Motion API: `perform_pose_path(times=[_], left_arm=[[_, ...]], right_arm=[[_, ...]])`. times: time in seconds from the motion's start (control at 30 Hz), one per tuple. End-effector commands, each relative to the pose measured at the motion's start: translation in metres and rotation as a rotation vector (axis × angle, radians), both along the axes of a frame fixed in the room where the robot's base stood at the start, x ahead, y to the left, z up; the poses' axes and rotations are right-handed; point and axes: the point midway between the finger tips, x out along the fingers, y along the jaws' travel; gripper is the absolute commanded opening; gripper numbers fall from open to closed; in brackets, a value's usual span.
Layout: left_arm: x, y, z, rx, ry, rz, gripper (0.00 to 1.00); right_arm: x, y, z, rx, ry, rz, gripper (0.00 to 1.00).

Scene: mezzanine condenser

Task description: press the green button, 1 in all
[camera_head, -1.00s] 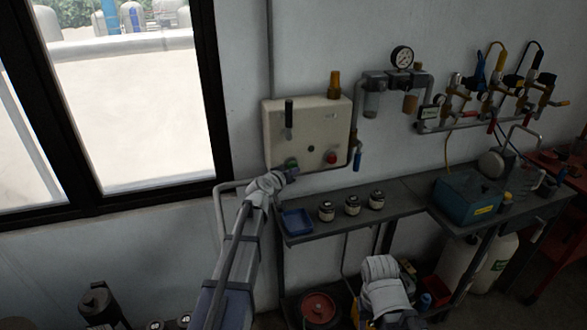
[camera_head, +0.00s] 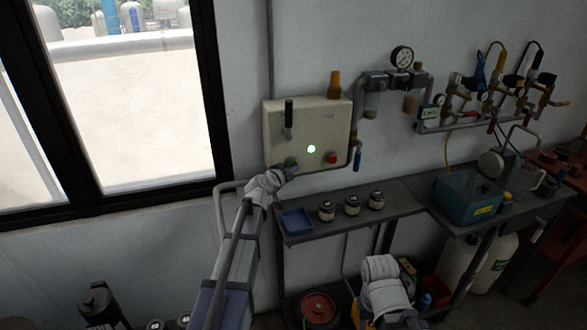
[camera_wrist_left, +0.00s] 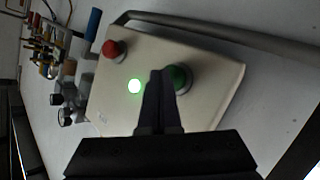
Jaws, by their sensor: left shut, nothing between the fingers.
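The green button (camera_head: 291,161) is at the lower left of a cream control box (camera_head: 338,117) on the wall. In the left wrist view the green button (camera_wrist_left: 180,78) shows right at the tips of my left gripper (camera_wrist_left: 160,75), which is shut and empty. The fingertips partly cover the button; I cannot tell for sure whether they touch it. My left gripper (camera_head: 288,173) reaches up to the button in the head view. A small round lamp (camera_head: 311,149) on the box glows green. My right arm shows at the bottom of the head view, its fingers out of sight.
A red button (camera_head: 332,158) and a black lever (camera_head: 288,114) are on the same box. Below it a shelf holds a blue tray (camera_head: 297,222) and several small jars. Pipes with a gauge (camera_head: 402,57) are to the right.

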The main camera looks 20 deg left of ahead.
Motion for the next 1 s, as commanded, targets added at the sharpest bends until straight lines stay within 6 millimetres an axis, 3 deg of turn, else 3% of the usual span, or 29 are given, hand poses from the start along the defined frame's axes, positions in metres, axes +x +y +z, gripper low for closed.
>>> perform_pose_path(times=[0.43,1.0], left_arm=[[0.000,0.000,0.000,0.000,0.000,0.001,0.00],[-0.015,-0.010,0.000,0.000,0.000,0.001,0.00]], right_arm=[[0.000,0.000,0.000,0.000,0.000,0.000,0.50],[0.000,0.000,0.000,0.000,0.000,0.000,0.50]])
